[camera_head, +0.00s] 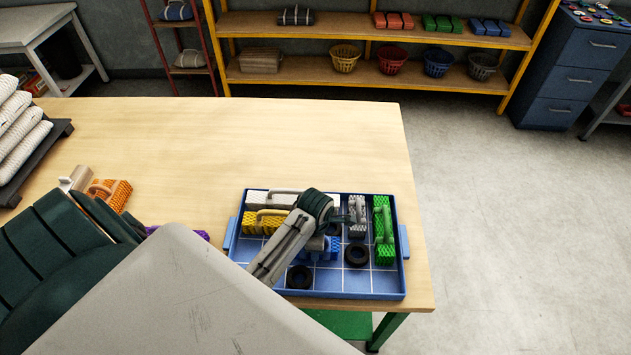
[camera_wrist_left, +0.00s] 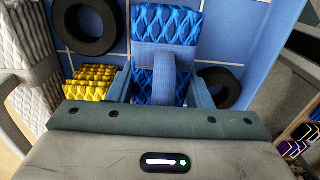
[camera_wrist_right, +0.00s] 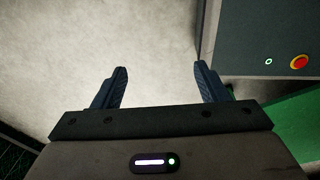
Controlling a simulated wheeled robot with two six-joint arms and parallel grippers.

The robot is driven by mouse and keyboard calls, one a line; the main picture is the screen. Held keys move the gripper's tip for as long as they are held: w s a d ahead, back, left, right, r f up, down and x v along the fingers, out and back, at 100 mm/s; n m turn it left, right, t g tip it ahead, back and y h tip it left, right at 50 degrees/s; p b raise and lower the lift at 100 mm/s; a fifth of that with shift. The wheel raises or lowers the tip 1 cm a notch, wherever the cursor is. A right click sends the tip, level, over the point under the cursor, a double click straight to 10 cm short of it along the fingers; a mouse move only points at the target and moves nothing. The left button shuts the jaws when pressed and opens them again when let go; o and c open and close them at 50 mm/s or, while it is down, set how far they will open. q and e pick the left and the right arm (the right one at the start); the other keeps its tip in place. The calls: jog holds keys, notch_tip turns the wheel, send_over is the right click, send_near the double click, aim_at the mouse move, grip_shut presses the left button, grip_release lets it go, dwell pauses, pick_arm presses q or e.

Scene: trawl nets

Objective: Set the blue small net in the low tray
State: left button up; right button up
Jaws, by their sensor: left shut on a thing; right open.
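The blue small net (camera_head: 323,247) is a knotted blue block with a strap handle, partly hidden by my left arm in the head view. In the left wrist view, the blue net (camera_wrist_left: 165,28) stands between black rings, and my left gripper (camera_wrist_left: 161,82) is shut on its handle. The low tray (camera_head: 372,283) is blue with pale grid lines. The net is over or in its middle; I cannot tell whether it touches the bottom. My right gripper (camera_wrist_right: 160,80) is open and empty, with bare floor beyond it.
The tray also holds a yellow net (camera_head: 250,222), a grey net (camera_head: 357,214), a green net (camera_head: 384,232), a white net (camera_head: 256,201) and black rings (camera_head: 299,277). An orange net (camera_head: 117,192) lies left on the table (camera_head: 240,135). The table's back middle is clear.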

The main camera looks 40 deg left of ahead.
pick_arm(q)
jog(key=shift+f, duration=0.75)
jog(key=o, duration=0.6)
jog(key=shift+f, duration=0.1)
jog(key=o, duration=0.4)
jog(key=shift+o, duration=0.2)
pick_arm(e)
jog(key=shift+w+a+r, duration=0.2)
jog(key=shift+w+a, duration=0.3)
jog(key=shift+a, duration=0.05)
jog(key=shift+d, duration=0.2)
